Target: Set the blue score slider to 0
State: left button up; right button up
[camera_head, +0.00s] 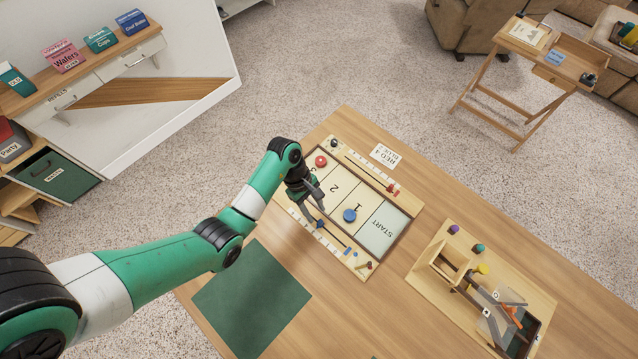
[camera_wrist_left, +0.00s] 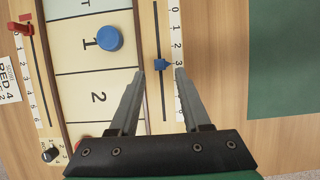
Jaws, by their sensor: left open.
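The blue score slider (camera_head: 320,223) is a small knob on a dark slot along the near side of the shuffle game board (camera_head: 344,181). In the left wrist view the slider (camera_wrist_left: 162,64) stands beside the number 3 of its scale; the 0 is at the top end of the slot. My left gripper (camera_head: 314,201) is open over the board. In the left wrist view its fingertips (camera_wrist_left: 159,71) lie on either side of the slider, with a gap to it. Whether the tips touch the board is unclear.
A blue puck (camera_head: 350,215) and a red puck (camera_head: 321,161) lie on the board. The red score slider (camera_wrist_left: 20,27) is on the far scale, by a score card (camera_head: 385,155). A green mat (camera_head: 252,300) lies in front. Another wooden game (camera_head: 480,287) stands to the right.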

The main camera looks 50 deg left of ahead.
aim_at(321, 221)
pick_arm(q)
jog(key=x, duration=0.4)
jog(key=shift+d+f+b, duration=0.1)
jog(key=shift+f+b, duration=0.15)
jog(key=shift+b, duration=0.05)
jog(key=shift+c, duration=0.3)
grip_shut()
jog(key=shift+w+d+r, duration=0.1)
dwell(0.8)
